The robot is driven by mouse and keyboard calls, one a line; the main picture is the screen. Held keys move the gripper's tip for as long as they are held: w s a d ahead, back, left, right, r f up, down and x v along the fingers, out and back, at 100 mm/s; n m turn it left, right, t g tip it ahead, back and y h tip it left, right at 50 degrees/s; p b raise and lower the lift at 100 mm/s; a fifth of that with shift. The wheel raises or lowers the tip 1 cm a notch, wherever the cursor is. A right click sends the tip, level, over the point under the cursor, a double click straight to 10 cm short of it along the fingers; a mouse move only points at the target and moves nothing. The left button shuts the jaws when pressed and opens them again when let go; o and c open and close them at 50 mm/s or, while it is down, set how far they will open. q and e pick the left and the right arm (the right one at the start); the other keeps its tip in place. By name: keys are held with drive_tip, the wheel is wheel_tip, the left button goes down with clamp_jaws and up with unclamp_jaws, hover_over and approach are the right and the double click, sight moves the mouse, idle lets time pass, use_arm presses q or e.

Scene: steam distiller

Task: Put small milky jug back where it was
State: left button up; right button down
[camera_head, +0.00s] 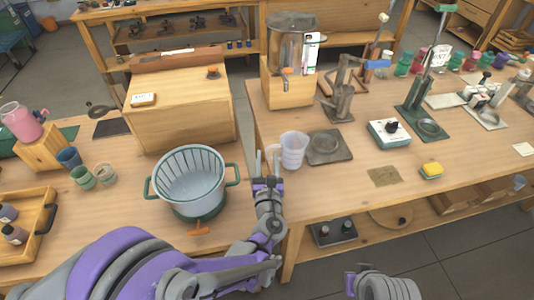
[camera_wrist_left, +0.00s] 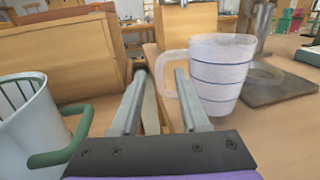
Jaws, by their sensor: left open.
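The small milky jug (camera_head: 294,151) stands upright on the right wooden table, near that table's left edge. It is translucent white with thin blue lines around it in the left wrist view (camera_wrist_left: 220,78), and its handle points left toward my gripper. My left gripper (camera_head: 267,163) is open and empty, just left of the jug. In the left wrist view its fingers (camera_wrist_left: 158,100) point forward, and the right finger is close to the handle. I cannot tell whether they touch. Part of my right gripper (camera_head: 360,283) shows low at the bottom edge; its jaws are unclear.
A dark square plate (camera_head: 328,147) lies right of the jug. A large white basket-like pot with green handles (camera_head: 190,175) stands left of my left gripper. A wooden box (camera_head: 180,110) and a metal tank on a wooden base (camera_head: 290,60) stand behind. A gap separates the tables.

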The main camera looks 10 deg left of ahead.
use_arm(q)
drive_tip(key=s+d, duration=0.1)
drive_tip(key=s, duration=0.9)
drive_tip(key=shift+d, duration=0.1)
